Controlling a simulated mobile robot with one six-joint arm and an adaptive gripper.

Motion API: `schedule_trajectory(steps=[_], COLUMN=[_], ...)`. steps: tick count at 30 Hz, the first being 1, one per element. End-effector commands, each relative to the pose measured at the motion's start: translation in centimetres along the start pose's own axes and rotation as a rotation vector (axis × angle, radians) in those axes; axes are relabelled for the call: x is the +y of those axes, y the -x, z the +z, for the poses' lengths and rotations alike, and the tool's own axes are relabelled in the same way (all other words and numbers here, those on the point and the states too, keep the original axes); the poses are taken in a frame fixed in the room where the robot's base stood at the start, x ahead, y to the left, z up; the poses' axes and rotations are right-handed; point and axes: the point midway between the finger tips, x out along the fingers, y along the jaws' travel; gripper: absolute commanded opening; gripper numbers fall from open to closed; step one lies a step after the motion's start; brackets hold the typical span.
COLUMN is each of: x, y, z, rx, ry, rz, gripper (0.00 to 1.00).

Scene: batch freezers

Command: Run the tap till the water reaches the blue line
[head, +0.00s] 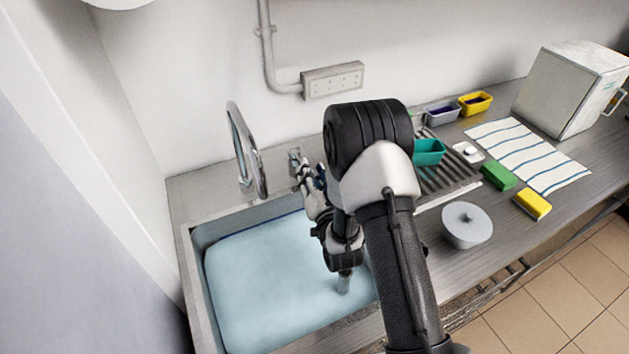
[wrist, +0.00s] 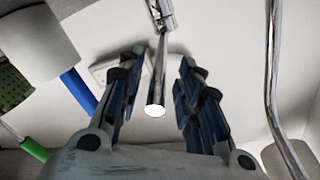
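The sink (head: 197,290) holds pale blue water (head: 270,280) that lies high against its walls. A thin dark blue line (head: 262,225) shows just above the water along the back wall. The curved chrome tap spout (head: 240,150) stands behind the sink and shows at the right of the wrist view (wrist: 273,70). The tap's lever (head: 294,158) is right of the spout. My gripper (head: 307,175) is at the lever. In the wrist view my gripper (wrist: 158,80) is open, with the lever (wrist: 157,80) between its fingers and gaps on both sides. I cannot make out a water stream.
Right of the sink are a ribbed drainer (head: 452,180) with a teal tub (head: 429,152), a lidded grey pot (head: 466,225), green (head: 498,176) and yellow (head: 532,204) blocks, and a striped cloth (head: 530,155). A white machine (head: 570,90) stands farther right. A socket strip (head: 333,80) is on the wall.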

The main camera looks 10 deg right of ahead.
Motion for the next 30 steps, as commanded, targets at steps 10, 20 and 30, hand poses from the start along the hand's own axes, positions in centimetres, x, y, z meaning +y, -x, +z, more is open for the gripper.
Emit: schedule_trajectory(steps=[10,20,30], x=[0.1,0.0,0.0], y=[6.4,11.2,11.7], z=[0.1,0.0,0.0], rx=[-0.005,-0.002,0.000], ry=[0.000,0.000,0.000], rz=[0.004,0.001,0.000], gripper=[0.33,0.33,0.33])
